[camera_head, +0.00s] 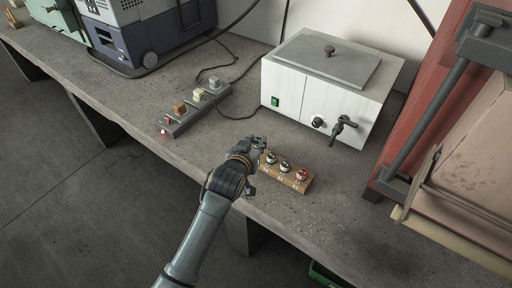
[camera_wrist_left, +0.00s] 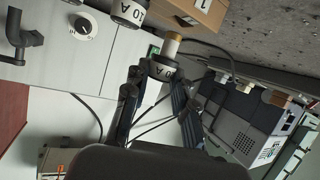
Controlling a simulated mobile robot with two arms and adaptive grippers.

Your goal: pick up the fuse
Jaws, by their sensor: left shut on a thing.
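My left gripper (camera_head: 259,146) is at the left end of a wooden block (camera_head: 288,180) near the bench's front edge. In the left wrist view my left gripper (camera_wrist_left: 158,88) is shut on a fuse (camera_wrist_left: 165,66) with a white band ending in "A" and a brass end (camera_wrist_left: 173,43). The brass end shows bare, next to the block's edge (camera_wrist_left: 200,12). Another banded fuse (camera_wrist_left: 130,12) shows in the wrist view. My right gripper is out of view.
A white box with a tap (camera_head: 325,90) stands behind the block. A grey strip with switches (camera_head: 195,108) lies to the left, with black cables behind it. A blue-grey machine (camera_head: 140,30) is at the back left. A red cabinet (camera_head: 430,85) stands at the right.

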